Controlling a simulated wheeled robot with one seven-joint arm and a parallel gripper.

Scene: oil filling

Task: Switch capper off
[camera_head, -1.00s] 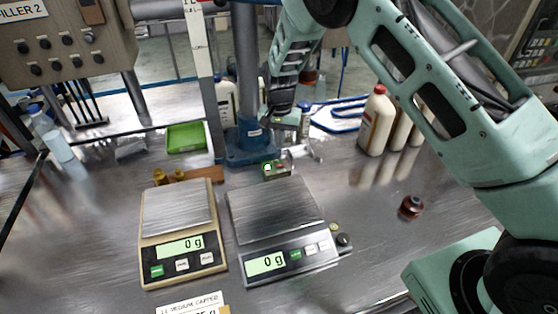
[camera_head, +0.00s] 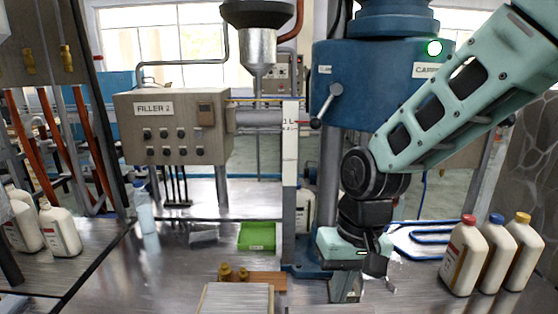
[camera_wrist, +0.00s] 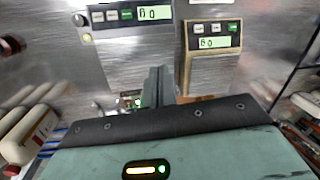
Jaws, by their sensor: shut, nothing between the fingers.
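The capper (camera_head: 360,75) is a blue machine head at the top centre right in the head view, its label partly hidden by my arm. In the wrist view, the shut fingers (camera_wrist: 155,86) stand just beside a small switch box (camera_wrist: 133,102) with a lit green spot. Whether they touch it, I cannot tell. In the head view this box is not visible.
Two scales, one grey (camera_wrist: 128,62) and one tan (camera_wrist: 211,66), stand near the fingers. Bottles with red, blue and yellow caps (camera_head: 465,262) stand at the right. A green tray (camera_head: 257,237) and the filler control box (camera_head: 172,128) are at the left.

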